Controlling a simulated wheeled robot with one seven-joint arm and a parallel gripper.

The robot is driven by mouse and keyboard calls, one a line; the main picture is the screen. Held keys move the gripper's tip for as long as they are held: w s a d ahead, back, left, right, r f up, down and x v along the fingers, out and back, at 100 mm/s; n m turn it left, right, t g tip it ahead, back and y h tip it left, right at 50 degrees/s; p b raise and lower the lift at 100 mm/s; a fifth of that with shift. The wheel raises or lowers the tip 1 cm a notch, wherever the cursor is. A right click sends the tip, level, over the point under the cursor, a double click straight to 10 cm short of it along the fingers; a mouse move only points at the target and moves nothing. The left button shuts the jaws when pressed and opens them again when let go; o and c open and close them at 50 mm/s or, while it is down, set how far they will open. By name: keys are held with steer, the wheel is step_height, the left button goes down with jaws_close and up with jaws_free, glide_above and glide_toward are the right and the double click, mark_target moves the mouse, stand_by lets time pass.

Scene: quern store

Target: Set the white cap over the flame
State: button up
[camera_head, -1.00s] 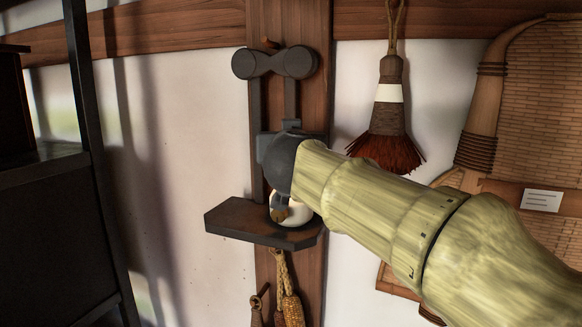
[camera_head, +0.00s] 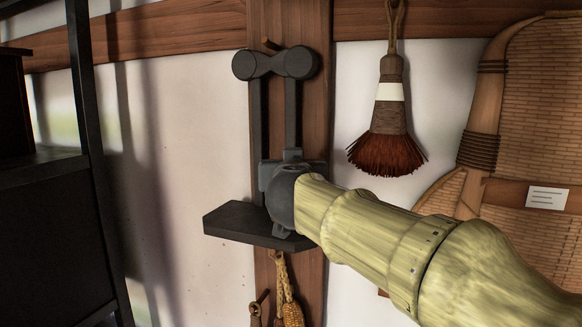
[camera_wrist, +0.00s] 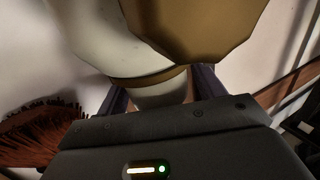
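My gripper (camera_head: 283,222) is low over the dark shelf (camera_head: 240,221) on the wooden post. Its body hides whatever stands behind it there. In the wrist view, a white rounded body (camera_wrist: 95,40) with a thin brass band (camera_wrist: 150,80) fills the upper left. A broad ochre faceted piece (camera_wrist: 195,25) lies across it. The narrower white part below the band sits between my two dark fingers (camera_wrist: 160,92). I cannot tell whether the fingers press on it, or whether this is the white cap. No flame shows in either view.
A dark double-disc bracket (camera_head: 275,64) with two uprights is on the post above. A red-brown brush (camera_head: 388,135) and woven basketwork (camera_head: 540,100) hang at right. Corn (camera_head: 292,312) hangs below the shelf. A dark cabinet (camera_head: 50,240) stands at left.

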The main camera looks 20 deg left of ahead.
steer(key=shift+r, duration=0.15)
steer(key=v, duration=1.2)
steer(key=shift+b, duration=0.45)
